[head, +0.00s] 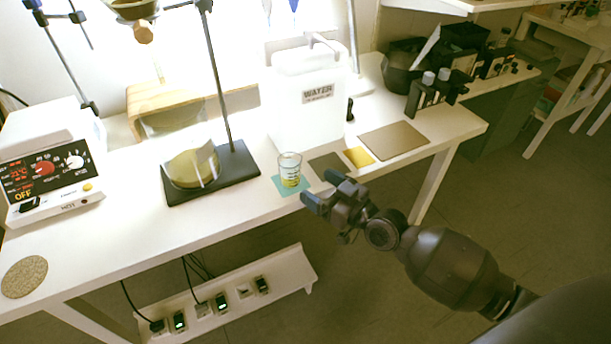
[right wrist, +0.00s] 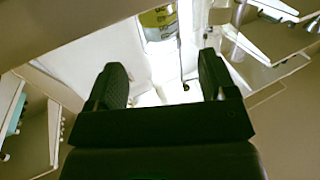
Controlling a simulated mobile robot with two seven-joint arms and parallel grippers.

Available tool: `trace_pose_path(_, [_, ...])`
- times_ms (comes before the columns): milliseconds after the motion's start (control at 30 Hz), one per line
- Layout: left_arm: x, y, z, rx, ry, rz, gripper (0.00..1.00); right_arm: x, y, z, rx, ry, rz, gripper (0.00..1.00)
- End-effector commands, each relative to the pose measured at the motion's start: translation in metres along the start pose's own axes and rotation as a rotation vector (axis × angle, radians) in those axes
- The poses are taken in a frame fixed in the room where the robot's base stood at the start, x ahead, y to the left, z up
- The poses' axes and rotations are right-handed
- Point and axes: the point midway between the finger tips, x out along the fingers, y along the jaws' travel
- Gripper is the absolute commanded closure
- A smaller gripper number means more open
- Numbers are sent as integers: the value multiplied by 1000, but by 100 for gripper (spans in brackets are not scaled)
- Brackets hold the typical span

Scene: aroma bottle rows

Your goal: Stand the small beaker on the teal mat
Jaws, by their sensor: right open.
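The small beaker (head: 290,169) stands upright on the teal mat (head: 279,186) near the table's front edge in the head view. It is clear glass with yellowish liquid or markings low down. My right gripper (head: 325,189) is open and empty, just to the right of the beaker and apart from it. In the right wrist view the two open fingers (right wrist: 165,85) show with nothing between them that I can tell as held. A yellowish glass shape (right wrist: 158,18) shows beyond them; I cannot tell surely whether it is the beaker. My left gripper is not in view.
A water jug (head: 306,110) stands behind the beaker. Dark grey (head: 328,166), yellow (head: 359,157) and brown (head: 394,141) mats lie to the right. A hotplate (head: 50,170) is at far left.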

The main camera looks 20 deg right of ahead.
Motion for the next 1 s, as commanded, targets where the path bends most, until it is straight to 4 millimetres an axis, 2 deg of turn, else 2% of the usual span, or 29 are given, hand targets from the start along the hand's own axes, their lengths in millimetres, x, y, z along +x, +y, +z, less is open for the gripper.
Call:
trace_pose_path(100, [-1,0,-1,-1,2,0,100,-15,0,0,-3,-1,0,23])
trace_pose_path(200, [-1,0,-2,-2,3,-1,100,-22,0,-1,-1,1,0,23])
trace_pose_path(467, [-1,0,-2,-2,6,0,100,-27,0,0,0,0,0,23])
trace_pose_path(567, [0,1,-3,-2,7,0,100,-33,-4,6,4,-16,2,23])
trace_pose_path(633, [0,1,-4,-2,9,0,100,-45,-12,18,11,-48,6,23])
trace_pose_path(767, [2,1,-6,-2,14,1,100,-84,-36,50,25,-153,30,23])
trace_pose_path(900, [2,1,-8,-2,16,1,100,-139,-62,84,39,-307,90,23])
trace_pose_path(1000, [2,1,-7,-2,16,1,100,-181,-76,103,47,-422,150,23])
